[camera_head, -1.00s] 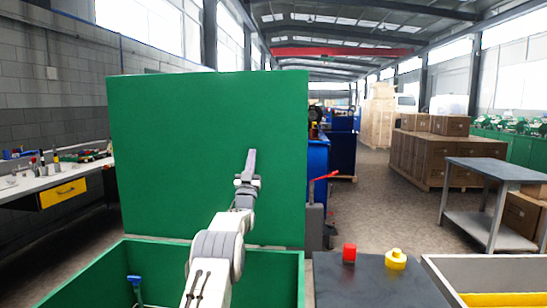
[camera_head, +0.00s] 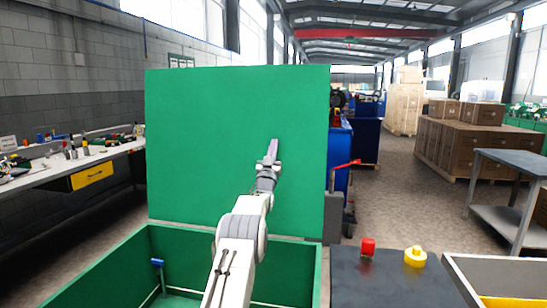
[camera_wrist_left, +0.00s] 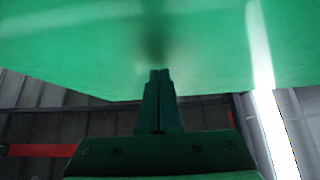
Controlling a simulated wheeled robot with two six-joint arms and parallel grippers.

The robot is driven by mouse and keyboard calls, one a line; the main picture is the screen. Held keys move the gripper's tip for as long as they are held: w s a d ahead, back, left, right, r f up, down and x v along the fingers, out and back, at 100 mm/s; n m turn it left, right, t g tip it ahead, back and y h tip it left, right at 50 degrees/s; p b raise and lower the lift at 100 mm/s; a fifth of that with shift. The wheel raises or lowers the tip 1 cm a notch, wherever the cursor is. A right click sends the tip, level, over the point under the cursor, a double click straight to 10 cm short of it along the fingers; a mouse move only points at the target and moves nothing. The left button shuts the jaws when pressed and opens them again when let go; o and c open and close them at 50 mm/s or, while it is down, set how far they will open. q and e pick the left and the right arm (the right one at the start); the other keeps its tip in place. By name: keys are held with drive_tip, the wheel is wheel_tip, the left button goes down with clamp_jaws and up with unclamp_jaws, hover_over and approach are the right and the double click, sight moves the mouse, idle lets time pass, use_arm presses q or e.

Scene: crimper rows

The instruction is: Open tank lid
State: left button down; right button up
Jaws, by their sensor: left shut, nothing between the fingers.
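The green tank lid (camera_head: 190,130) stands upright, raised at the back of the open green tank (camera_head: 290,262). My left gripper (camera_head: 274,143) is shut and empty, in front of the lid's inner face on its right half. In the left wrist view the shut fingers (camera_wrist_left: 160,75) point at the green lid surface (camera_wrist_left: 80,45), close to it; I cannot tell whether they touch. A blue-handled thing (camera_head: 158,264) shows inside the tank. My right gripper is not in view.
A dark table (camera_head: 385,282) with a red piece (camera_head: 368,246) and a yellow piece (camera_head: 415,257) stands right of the tank. A tray (camera_head: 490,265) is further right. A cluttered workbench (camera_head: 60,185) is at the left.

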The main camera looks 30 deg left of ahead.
use_arm(q)
drive_tip(key=b+v, duration=0.2)
drive_tip(key=v, duration=0.4)
drive_tip(key=shift+s+d+f, duration=0.2)
